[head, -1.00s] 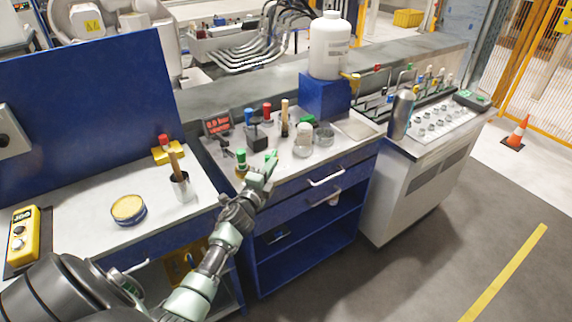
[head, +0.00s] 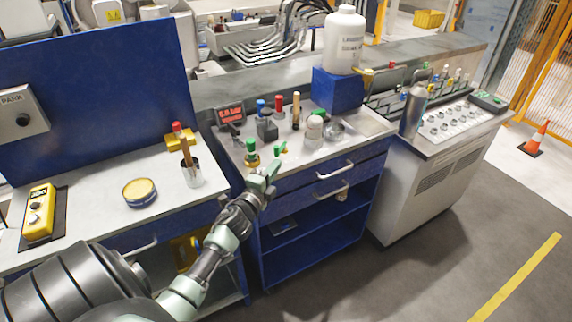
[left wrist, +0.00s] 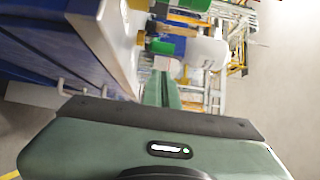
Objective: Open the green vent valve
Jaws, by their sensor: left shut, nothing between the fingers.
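A green-capped fitting with a brass-coloured base (head: 250,150) stands upright on the middle bench, near its front left corner. A small bright green piece (head: 281,147) shows just beyond my fingertips; I cannot tell which of the two is the vent valve, or whether my fingers touch the small piece. My left gripper (head: 271,168) is shut and empty at the bench's front edge, right of the brass-based fitting. In the left wrist view its pale green fingers (left wrist: 162,90) lie together, with a green cylindrical part (left wrist: 160,47) beyond their tips. My right gripper is out of view.
Behind are a red display (head: 230,114), a black block (head: 267,129), a tan-handled tool (head: 296,110) and a white-capped jar (head: 314,130). A large white bottle (head: 344,42) stands on a blue box (head: 337,90). A drawer handle (head: 335,171) juts from the bench front.

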